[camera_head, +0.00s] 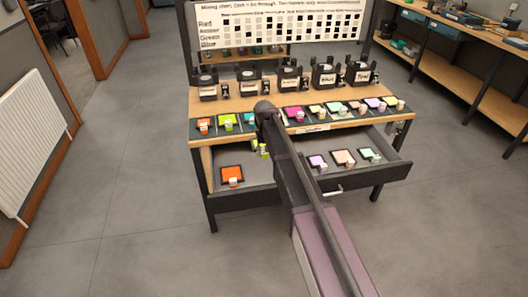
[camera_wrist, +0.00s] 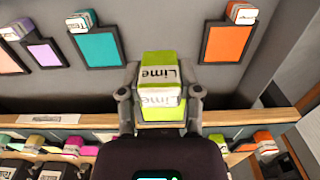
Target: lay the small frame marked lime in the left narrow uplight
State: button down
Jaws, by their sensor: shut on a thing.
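The small lime frame (camera_wrist: 160,62) is lime green with a white tab marked "Lime", which reads upside down in the wrist view. My gripper (camera_wrist: 162,97) is shut on it, one finger at each side. In the head view a bit of the lime frame (camera_head: 264,151) shows beside my arm, over the open drawer; my arm hides most of the gripper there. The uplights are black boxes in a row at the back of the table, the leftmost (camera_head: 207,80) at the far left.
The open drawer (camera_head: 275,192) holds an orange frame (camera_head: 231,174) at left and pale frames (camera_head: 343,157) at right. A dark strip along the table front carries several coloured frames (camera_head: 227,121). Bare wood (camera_head: 235,103) lies between strip and uplights. A chart board (camera_head: 278,28) stands behind.

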notch_tip(320, 180, up, 18)
jog(key=p, duration=1.7)
jog(key=shift+p, duration=0.3)
dwell(0.4)
